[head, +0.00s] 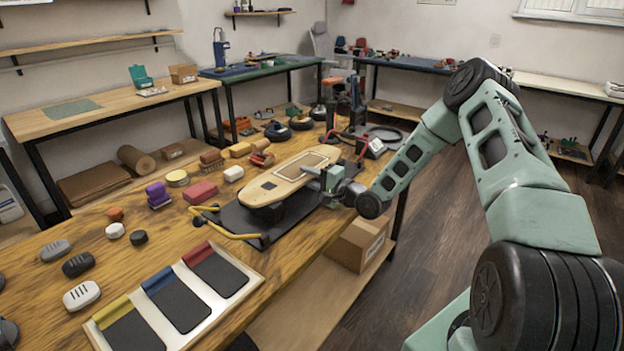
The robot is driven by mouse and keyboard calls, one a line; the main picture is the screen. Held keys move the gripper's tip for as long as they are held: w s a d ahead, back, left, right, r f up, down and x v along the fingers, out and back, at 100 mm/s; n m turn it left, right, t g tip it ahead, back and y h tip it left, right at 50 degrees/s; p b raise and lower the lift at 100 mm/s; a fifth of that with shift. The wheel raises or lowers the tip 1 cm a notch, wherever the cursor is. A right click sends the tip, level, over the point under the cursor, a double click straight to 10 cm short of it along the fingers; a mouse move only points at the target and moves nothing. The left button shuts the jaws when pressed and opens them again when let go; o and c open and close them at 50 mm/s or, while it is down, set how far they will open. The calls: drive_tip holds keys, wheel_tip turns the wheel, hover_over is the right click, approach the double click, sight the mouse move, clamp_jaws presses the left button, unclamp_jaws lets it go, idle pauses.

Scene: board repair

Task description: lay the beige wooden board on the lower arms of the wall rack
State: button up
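The beige wooden board (268,190) is a long deck with rounded ends and a darker rectangle on its upper face. It lies raised above a dark mat (232,219) on the wooden workbench. My gripper (318,178) is at the board's right edge, near its far half. Its fingertips are small and partly hidden, so I cannot tell whether they grip the board. No wall rack with clearly bare arms shows. Wooden planks (95,44) rest on dark brackets on the left wall, but I cannot tell whether this is the rack.
A tray with three coloured sanding pads (253,272) lies at the workbench's near edge. A yellow-handled tool (228,228) lies by the board's near end. Several blocks and pucks (200,192) line the left side. A cardboard box (357,245) sits below. Floor (432,235) is clear to the right.

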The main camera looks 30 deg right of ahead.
clamp_jaws()
drive_tip(key=shift+r+p, duration=1.2)
drive_tip(key=shift+r, duration=0.45)
drive_tip(key=shift+f, duration=0.15)
drive_tip(key=s+d+r+p, duration=0.2)
drive_tip(key=s, duration=0.3)
drive_tip(key=s+d+r+p, duration=0.2)
drive_tip(key=s+r+p, duration=0.1)
drive_tip(key=s, duration=0.3)
drive_tip(key=shift+s+p, duration=0.15)
drive_tip(key=shift+p, duration=0.2)
